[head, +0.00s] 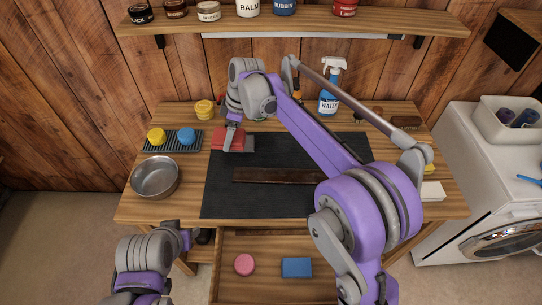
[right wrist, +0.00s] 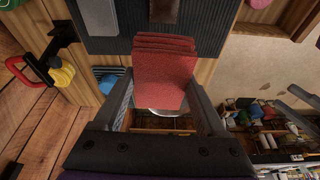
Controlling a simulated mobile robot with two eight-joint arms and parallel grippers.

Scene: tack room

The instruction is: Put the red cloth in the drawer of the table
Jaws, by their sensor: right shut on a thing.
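The folded red cloth (head: 226,144) is at the back left of the dark mat in the head view, over its edge. My right gripper (head: 231,130) is shut on it from above. In the right wrist view the red cloth (right wrist: 163,75) shows as stacked folds between the two fingers. I cannot tell whether it is clear of the table. The drawer (head: 266,245) is open at the table's front. A pink round thing (head: 244,264) and a blue block (head: 297,267) lie apart in it. My left gripper (head: 203,237) is low, left of the drawer; its fingers are unclear.
The dark mat (head: 215,190) bears a brown strap (head: 275,175) and a grey piece beside the cloth. A metal bowl (head: 155,177) stands left, near a rack (head: 173,141) with yellow and blue round things. A spray bottle (head: 330,88) stands behind. The drawer's back part looks free.

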